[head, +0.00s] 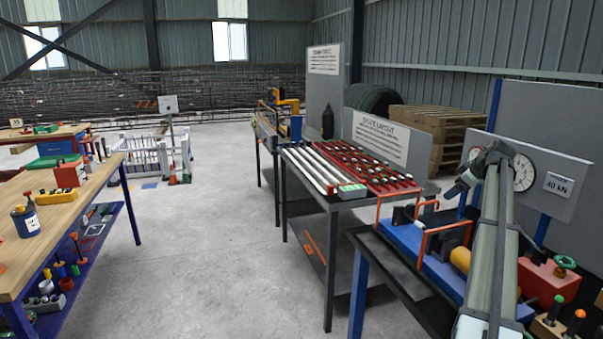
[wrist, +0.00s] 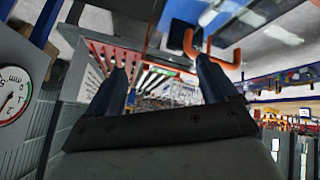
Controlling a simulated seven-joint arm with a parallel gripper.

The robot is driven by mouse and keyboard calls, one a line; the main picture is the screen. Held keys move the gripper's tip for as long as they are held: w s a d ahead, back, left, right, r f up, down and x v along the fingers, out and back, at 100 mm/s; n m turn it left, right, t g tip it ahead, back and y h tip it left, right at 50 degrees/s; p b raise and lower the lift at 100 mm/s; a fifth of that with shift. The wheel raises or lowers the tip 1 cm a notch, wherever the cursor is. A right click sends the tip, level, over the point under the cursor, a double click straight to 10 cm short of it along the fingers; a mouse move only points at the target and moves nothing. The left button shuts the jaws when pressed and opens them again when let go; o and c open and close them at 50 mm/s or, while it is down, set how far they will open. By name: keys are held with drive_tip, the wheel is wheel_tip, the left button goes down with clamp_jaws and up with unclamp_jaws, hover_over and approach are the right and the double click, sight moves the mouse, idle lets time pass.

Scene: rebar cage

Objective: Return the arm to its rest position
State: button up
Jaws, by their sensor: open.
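My gripper (wrist: 162,72) shows in the wrist view with its two dark fingers wide apart and nothing between them. In the head view my grey-green arm rises from the bottom right edge and bends near the dial gauge (head: 523,172). The far end of the arm is small and dark there, so its fingers cannot be made out. The arm's end is above the blue bench machine (head: 405,236) with orange bar guards (head: 447,232). An orange guard (wrist: 205,50) also shows beyond the right finger in the wrist view.
A table of red and pale rods (head: 310,168) stands left of the machine. The gauge panel (head: 570,150) is close behind my arm. A red block with a green handwheel (head: 563,264) is at the right. A wooden workbench (head: 60,205) is at the left, with clear floor (head: 205,250) between.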

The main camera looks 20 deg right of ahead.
drive_tip(key=w+a+f+m+t+y, duration=0.25)
drive_tip(key=w+a+m+t, duration=0.25)
drive_tip(key=w+a+m, duration=1.2)
drive_tip(key=s+a+f+n+g+y, duration=0.1)
drive_tip(key=s+a+f+n+g, duration=0.15)
drive_tip(key=a+f, duration=1.15)
drive_tip(key=s+a+f+n+g, duration=0.1)
drive_tip(key=a+f+g, duration=0.2)
drive_tip(key=a+f, duration=1.2)
drive_tip(key=s+a+f+n+g, duration=0.1)
drive_tip(key=s+a+f+g, duration=0.35)
drive_tip(key=s+f, duration=0.95)
drive_tip(key=s+a+f+n+g, duration=0.2)
drive_tip(key=s+a+f, duration=0.6)
drive_tip(key=s+f, duration=0.6)
drive_tip(key=s+a+f+n+g+h, duration=0.1)
drive_tip(key=s+f+g, duration=0.1)
drive_tip(key=s, duration=0.9)
drive_tip(key=s+a+f+n+g+h, duration=0.1)
drive_tip(key=s+f, duration=0.4)
drive_tip(key=s, duration=0.7)
drive_tip(key=s+a+f+n+g+h, duration=0.2)
drive_tip(key=s+f+g, duration=0.1)
drive_tip(key=s, duration=0.8)
drive_tip(key=shift+s+a+f+g, duration=0.25)
drive_tip(key=shift+s+g, duration=0.1)
drive_tip(key=shift+g, duration=0.55)
